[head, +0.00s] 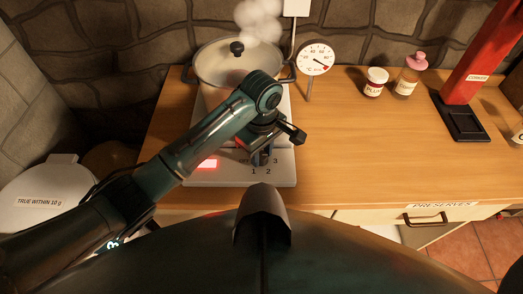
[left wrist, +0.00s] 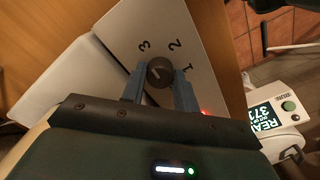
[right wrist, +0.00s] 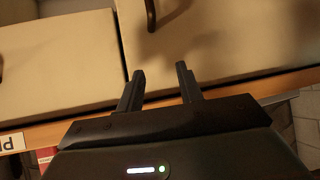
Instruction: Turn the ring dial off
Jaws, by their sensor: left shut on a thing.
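The ring dial (left wrist: 160,72) is a dark round knob on the white panel of the hot plate (head: 285,178). The numbers 1, 2 and 3 are printed around it; in the head view an off label shows partly at its left. My left gripper (head: 262,156) is over the panel, its two fingers on either side of the dial, shut on it. The gripper and wrist hide most of the dial in the head view. I cannot tell exactly where its pointer stands. My right gripper (right wrist: 161,78) is open and empty, near a drawer front.
A steaming pot (head: 220,65) stands on the hot plate behind my left wrist. A round thermometer (head: 316,58) rises beside it. Two jars (head: 375,82) and a red stand (head: 465,120) are further right. The middle of the wooden counter (head: 350,140) is clear.

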